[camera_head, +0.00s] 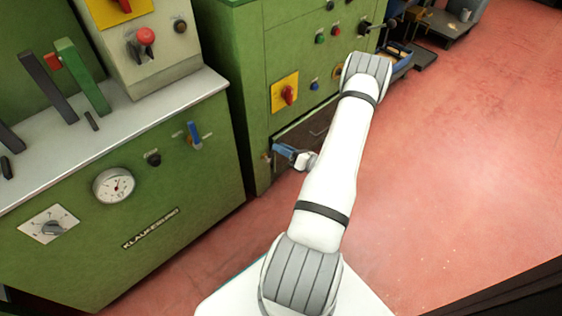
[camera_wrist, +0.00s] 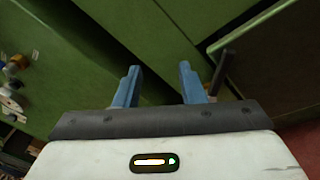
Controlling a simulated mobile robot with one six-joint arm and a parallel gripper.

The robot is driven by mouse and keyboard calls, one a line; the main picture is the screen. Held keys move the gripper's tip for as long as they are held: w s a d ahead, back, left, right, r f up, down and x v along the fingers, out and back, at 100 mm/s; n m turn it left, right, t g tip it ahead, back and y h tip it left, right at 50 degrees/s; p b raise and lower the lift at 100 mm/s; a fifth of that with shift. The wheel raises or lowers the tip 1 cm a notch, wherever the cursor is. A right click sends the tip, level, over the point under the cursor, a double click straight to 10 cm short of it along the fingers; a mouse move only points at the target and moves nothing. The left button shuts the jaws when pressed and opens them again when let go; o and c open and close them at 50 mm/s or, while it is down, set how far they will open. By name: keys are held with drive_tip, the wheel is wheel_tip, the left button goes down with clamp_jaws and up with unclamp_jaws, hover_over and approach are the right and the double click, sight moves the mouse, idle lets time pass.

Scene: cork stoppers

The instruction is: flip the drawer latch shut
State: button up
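My gripper (camera_wrist: 158,72) is open, with two blue fingers apart and nothing seen between them. In the head view my gripper (camera_head: 283,150) is low at the front of the green cabinet, by the left end of a dark drawer front (camera_head: 308,126). In the wrist view a short dark lever-like piece (camera_wrist: 222,72) stands just right of the right finger, close to the edge of a green panel. It may be the drawer latch; whether the finger touches it I cannot tell. In the head view my gripper and arm hide much of that area.
A green machine (camera_head: 150,200) with a gauge and light worktop stands at left. The green cabinet (camera_head: 262,60) carries a red knob on a yellow plate (camera_head: 286,92) above the drawer. The red floor (camera_head: 460,180) is clear at right.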

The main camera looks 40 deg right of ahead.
drive_tip(key=s+d+f+m+h+b, duration=0.2)
drive_tip(key=s+d+f+m+h, duration=0.15)
drive_tip(key=f, duration=0.45)
drive_tip(key=w+b, duration=0.2)
drive_tip(key=w, duration=0.6)
drive_tip(key=shift+w+r+t, duration=0.15)
drive_tip(key=shift+r+t, duration=0.15)
drive_tip(key=shift+t, duration=0.1)
drive_tip(key=shift+a+m+h, duration=0.1)
drive_tip(key=shift+m+h, duration=0.15)
clamp_jaws()
drive_tip(key=shift+a, duration=0.1)
